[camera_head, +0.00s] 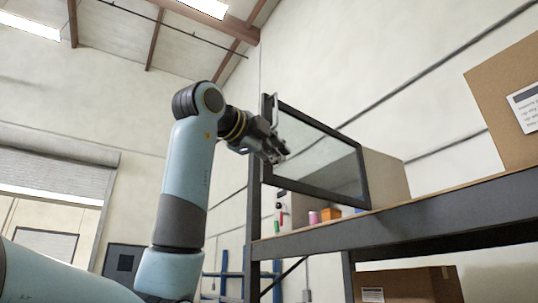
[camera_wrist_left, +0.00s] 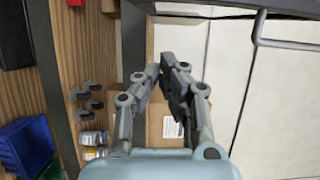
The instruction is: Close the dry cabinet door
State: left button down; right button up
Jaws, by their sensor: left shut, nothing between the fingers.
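The dry cabinet door (camera_head: 320,152) is a glass pane in a dark frame, standing open from the pale cabinet body (camera_head: 388,178) on the shelf. A handle (camera_head: 275,108) is at its far-left edge. In the left wrist view the door's dark frame (camera_wrist_left: 215,12) runs across the top, with its handle (camera_wrist_left: 258,38) at the right. My left gripper (camera_head: 283,152) is shut and empty, in front of the door's left part in the head view. In the wrist view its fingertips (camera_wrist_left: 166,66) lie below the frame with a visible gap. My right gripper is out of view.
The cabinet stands on a dark-framed shelf (camera_head: 400,218) with small items, including an orange block (camera_head: 331,214). The wrist view shows a blue bin (camera_wrist_left: 25,143) and jars (camera_wrist_left: 93,139) on wood. A cardboard box (camera_head: 508,100) stands right. Pale floor (camera_wrist_left: 265,110) is clear.

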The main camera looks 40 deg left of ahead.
pick_arm(q)
jog(key=w+a, duration=0.1)
jog(key=a, duration=0.1)
jog(key=w+a+p, duration=0.1)
jog(key=shift+w+a, duration=0.15)
jog(key=shift+a, duration=0.2)
jog(key=shift+a, duration=0.1)
